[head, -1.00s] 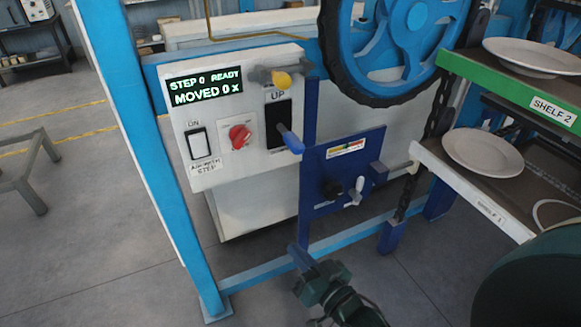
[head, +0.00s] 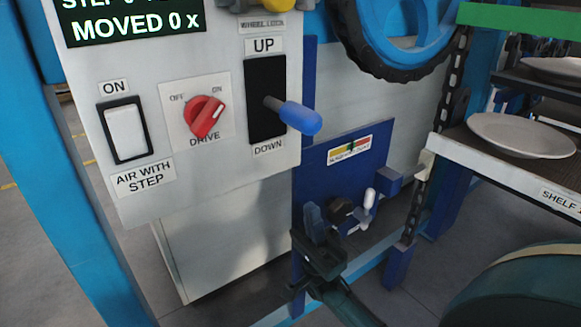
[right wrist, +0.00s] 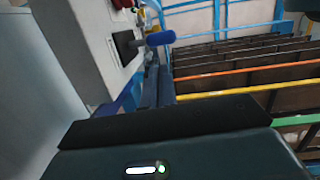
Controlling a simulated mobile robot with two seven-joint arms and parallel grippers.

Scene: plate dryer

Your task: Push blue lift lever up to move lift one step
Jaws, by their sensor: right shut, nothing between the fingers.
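The blue lift lever (head: 300,118) sticks out of a black slot (head: 262,75) marked UP and DOWN on the pale control panel (head: 210,185). It sits near the middle of the slot. My right gripper (head: 313,208) is shut and empty, below the lever and apart from it in the head view. In the right wrist view the lever (right wrist: 160,38) shows just beyond and above the fingertips of my right gripper (right wrist: 157,70). The display (head: 130,22) reads MOVED 0 x; its upper line is partly cut off. My left gripper is not in view.
A red DRIVE knob (head: 205,118) and a white ON switch (head: 126,132) are left of the lever. A chain and shelves with plates (head: 520,135) are at the right.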

